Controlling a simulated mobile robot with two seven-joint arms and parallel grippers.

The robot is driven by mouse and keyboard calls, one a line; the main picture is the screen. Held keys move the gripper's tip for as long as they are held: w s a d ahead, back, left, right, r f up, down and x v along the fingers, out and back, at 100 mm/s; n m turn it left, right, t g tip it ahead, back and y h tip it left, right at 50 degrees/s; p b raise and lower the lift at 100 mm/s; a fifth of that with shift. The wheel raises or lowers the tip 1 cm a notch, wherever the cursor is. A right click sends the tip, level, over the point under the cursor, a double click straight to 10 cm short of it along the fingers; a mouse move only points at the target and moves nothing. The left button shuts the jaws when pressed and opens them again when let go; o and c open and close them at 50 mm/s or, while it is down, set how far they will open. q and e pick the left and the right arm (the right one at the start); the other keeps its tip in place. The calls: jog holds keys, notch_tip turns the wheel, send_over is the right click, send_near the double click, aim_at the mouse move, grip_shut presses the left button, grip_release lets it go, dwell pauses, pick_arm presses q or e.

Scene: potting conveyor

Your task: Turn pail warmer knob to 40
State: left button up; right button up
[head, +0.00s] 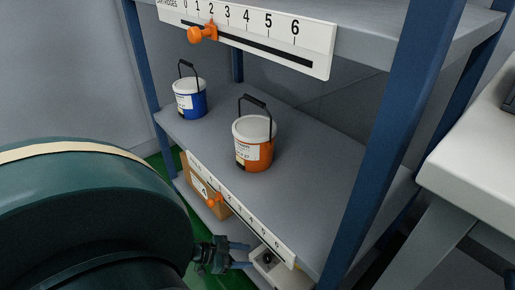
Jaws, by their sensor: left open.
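The warmer is likely the small white box (282,275) at the bottom of the shelf unit, below the front edge of the middle shelf. A dark round knob (267,258) shows on it; its setting is too small to read. My left gripper (246,256) is open and empty, just left of the knob. Its fingers point right toward the knob, and I cannot tell whether they touch it. An orange pail (262,156) and a blue pail (197,106) stand upright on the middle shelf (310,165). My right gripper is not in view.
A numbered scale strip (235,208) with an orange slider (214,200) runs along the shelf edge above the gripper. A similar strip (322,50) is higher up. A cardboard box (190,179) sits behind the lower strip. A blue post (365,180) stands to the right.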

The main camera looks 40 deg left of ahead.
pick_arm(q)
jog(key=p+v, duration=0.1)
jog(key=v, duration=0.5)
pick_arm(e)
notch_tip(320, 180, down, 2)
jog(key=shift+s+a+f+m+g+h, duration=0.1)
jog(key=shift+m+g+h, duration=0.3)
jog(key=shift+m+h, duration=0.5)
pick_arm(q)
jog(key=shift+f, duration=0.1)
